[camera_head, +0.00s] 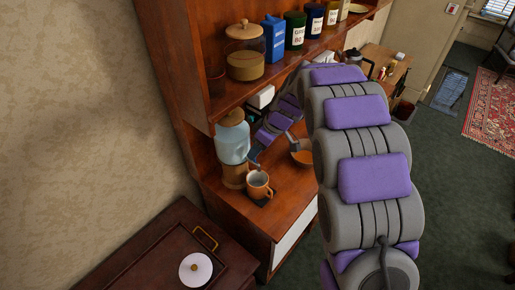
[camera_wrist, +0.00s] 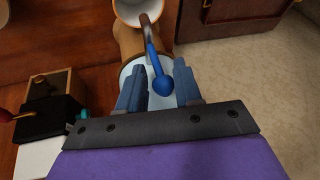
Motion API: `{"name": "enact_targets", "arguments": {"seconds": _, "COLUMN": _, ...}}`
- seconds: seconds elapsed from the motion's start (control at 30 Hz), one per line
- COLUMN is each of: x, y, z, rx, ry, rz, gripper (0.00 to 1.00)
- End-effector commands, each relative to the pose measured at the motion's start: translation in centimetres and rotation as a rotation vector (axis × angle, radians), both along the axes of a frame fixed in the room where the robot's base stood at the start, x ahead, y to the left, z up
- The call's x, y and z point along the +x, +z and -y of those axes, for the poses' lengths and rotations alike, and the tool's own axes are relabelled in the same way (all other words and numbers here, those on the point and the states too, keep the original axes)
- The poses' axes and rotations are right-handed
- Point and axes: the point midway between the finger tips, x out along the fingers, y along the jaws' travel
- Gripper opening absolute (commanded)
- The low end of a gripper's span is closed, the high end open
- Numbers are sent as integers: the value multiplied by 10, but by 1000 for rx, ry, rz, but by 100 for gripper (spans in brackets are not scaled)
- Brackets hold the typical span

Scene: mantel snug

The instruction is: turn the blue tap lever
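The blue tap lever (camera_wrist: 157,70) shows in the wrist view as a blue rod with a round knob, joined to a dark metal tap. My gripper (camera_wrist: 158,78) is open, its two blue-grey fingers apart on either side of the knob, with gaps visible. Whether the knob lies fully between the fingers in depth, I cannot tell. The light-blue drink dispenser (camera_head: 231,145) stands on a wooden base in the head view. Its lever is too small to make out there, close to my gripper (camera_head: 256,158).
A mug (camera_head: 258,186) stands on a dark mat in front of the dispenser. A bowl (camera_head: 301,154) is to the right on the counter. A shelf above holds a lidded jar (camera_head: 245,50) and several canisters. A wooden box (camera_wrist: 62,85) lies left in the wrist view.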

Motion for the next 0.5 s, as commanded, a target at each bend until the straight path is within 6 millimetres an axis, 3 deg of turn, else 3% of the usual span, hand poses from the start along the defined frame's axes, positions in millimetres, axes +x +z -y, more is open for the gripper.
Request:
{"name": "enact_targets", "arguments": {"seconds": 0.27, "x": 3, "y": -1, "z": 0, "rx": -1, "ry": -2, "rz": 2, "gripper": 1}}
{"name": "enact_targets", "arguments": {"seconds": 0.5, "x": 2, "y": -1, "z": 0, "rx": 0, "ry": -2, "rz": 2, "gripper": 0}}
